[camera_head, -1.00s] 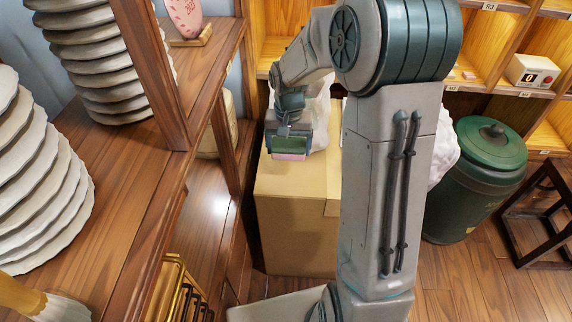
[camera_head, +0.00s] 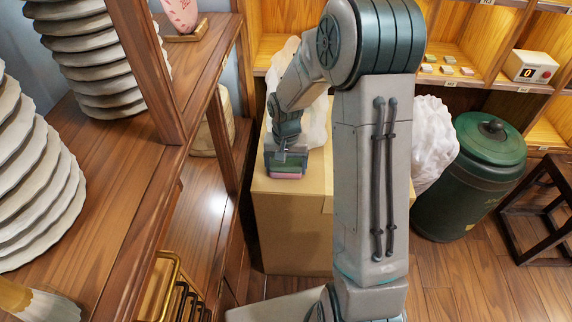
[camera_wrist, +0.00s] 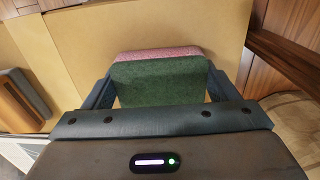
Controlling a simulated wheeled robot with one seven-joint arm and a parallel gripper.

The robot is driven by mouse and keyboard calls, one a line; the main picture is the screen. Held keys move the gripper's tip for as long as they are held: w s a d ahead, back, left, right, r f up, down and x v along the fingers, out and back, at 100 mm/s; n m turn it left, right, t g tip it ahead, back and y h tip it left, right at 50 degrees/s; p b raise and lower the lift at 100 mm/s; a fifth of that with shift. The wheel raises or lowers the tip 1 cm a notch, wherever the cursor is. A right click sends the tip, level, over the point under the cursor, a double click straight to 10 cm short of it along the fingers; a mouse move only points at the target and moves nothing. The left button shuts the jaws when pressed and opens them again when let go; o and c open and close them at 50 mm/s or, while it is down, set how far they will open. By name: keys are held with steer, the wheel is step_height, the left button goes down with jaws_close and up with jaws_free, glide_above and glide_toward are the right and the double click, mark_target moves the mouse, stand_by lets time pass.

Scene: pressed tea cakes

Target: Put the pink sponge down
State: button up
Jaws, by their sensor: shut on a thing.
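The pink sponge (camera_head: 286,176) has a green layer. In the wrist view its green face (camera_wrist: 158,84) is towards me, with the pink part (camera_wrist: 160,53) behind it. My gripper (camera_head: 287,160) is shut on it, with one finger at each side. In the head view it is over the near part of the top of a cardboard box (camera_head: 292,222). The box's plain brown surface (camera_wrist: 75,40) also shows behind the sponge in the wrist view. I cannot tell whether the sponge touches the box.
A white plastic bag (camera_head: 317,122) lies on the box behind my gripper. A wooden shelf with stacked pale discs (camera_head: 35,185) stands at the left. A second white bag (camera_head: 432,140) and a green lidded bin (camera_head: 470,180) are at the right.

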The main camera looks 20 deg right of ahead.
mark_target(286, 164)
steer(key=o, duration=0.9)
step_height(286, 164, up, 12)
steer(key=p, duration=0.2)
steer(key=s+r+n+t, duration=0.1)
steer(key=s+r, duration=0.2)
steer(key=s, duration=0.7)
steer(key=s+r+n+t, duration=0.1)
steer(key=s+r+n, duration=0.1)
steer(key=s, duration=0.8)
steer(key=shift+s+r+n, duration=0.25)
steer(key=shift+r+n, duration=0.05)
steer(key=shift+r, duration=0.45)
steer(key=shift+d+r, duration=0.1)
